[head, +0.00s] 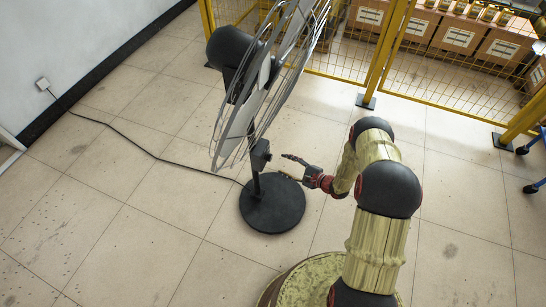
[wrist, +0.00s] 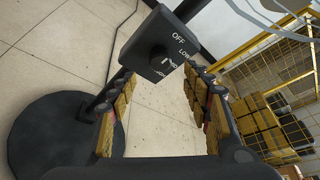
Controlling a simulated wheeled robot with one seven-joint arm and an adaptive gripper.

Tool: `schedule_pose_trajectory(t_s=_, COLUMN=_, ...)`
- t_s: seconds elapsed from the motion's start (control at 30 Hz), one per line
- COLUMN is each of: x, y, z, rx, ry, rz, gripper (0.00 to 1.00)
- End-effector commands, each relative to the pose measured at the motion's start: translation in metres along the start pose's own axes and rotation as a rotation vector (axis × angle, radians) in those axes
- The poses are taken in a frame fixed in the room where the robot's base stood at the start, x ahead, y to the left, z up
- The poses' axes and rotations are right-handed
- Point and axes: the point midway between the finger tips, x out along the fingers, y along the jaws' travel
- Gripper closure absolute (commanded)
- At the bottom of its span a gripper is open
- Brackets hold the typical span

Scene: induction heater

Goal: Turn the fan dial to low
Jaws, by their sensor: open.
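The fan (head: 262,85) stands on a round black base (head: 272,206), its wire cage high above. A dark control box (head: 260,155) sits on its pole, facing my gripper. In the wrist view the box (wrist: 150,42) carries a round black dial (wrist: 160,60) with a light pointer mark. OFF and LOW are readable; the labels below LOW are partly cut by the dial or blurred, and I cannot tell exactly which one the mark meets. My gripper (head: 290,165) is open and empty just right of the box. In the wrist view its fingers (wrist: 157,78) flank the dial, apart from it.
A black cable (head: 130,138) runs over the floor to a wall socket (head: 42,84). A yellow mesh fence (head: 450,75) stands behind, with cardboard boxes (head: 455,36) beyond it. The fan cage hangs close above the control box.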

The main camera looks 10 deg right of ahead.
Motion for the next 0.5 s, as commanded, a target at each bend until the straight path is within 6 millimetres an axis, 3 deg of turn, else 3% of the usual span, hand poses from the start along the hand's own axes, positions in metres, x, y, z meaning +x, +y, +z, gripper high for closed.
schedule_pose_trajectory(t_s=0.5, x=0.067, y=0.001, z=-0.001, rx=-0.011, ry=-0.002, rz=0.003, gripper=0.51)
